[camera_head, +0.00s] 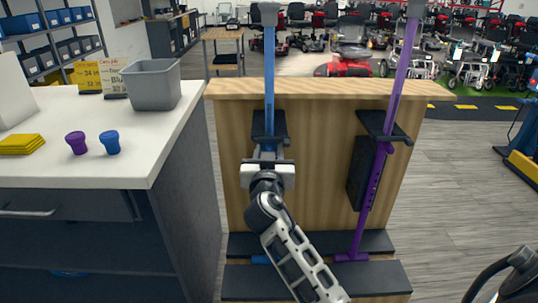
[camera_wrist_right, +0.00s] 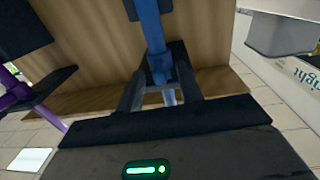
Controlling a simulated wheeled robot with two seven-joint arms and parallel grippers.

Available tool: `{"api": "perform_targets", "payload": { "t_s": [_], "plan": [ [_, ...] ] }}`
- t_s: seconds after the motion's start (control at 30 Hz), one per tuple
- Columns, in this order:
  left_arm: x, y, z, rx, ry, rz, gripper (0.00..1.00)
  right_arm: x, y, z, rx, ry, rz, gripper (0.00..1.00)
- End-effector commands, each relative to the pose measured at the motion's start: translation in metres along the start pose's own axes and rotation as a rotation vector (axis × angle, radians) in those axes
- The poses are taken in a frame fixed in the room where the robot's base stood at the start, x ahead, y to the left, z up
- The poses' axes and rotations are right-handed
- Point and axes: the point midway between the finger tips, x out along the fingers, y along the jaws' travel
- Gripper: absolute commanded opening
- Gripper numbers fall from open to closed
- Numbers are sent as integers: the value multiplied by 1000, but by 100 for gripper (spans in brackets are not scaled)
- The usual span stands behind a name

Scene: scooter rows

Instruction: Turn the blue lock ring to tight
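A blue pole (camera_head: 269,85) with a grey top stands upright against the wooden panel, passing a dark bracket. A matching purple pole (camera_head: 395,90) leans to its right. My right gripper (camera_head: 268,154) is at the blue pole, just below the bracket. In the right wrist view, the fingers of my right gripper (camera_wrist_right: 162,80) lie on either side of a wider blue part (camera_wrist_right: 160,68), which seems to be the lock ring. Whether they press on it cannot be told. The ring's marks are not readable. My left gripper is not in view.
Dark base steps (camera_head: 385,275) lie below the panel (camera_head: 320,130).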

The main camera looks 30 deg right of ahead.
Motion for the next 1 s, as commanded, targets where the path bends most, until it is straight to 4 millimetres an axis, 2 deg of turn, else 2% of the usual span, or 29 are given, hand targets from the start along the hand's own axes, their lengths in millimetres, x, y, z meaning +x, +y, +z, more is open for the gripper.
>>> {"api": "perform_targets", "payload": {
  "t_s": [0.47, 0.73, 1.0],
  "plan": [
    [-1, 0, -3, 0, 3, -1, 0, 0, 0, -1, -1, 0, -7, 36],
    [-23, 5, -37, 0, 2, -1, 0, 1, 8, -8, -12, 3, -120, 36],
    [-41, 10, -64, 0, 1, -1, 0, 2, 18, -4, -11, -4, -298, 36]
  ]
}}
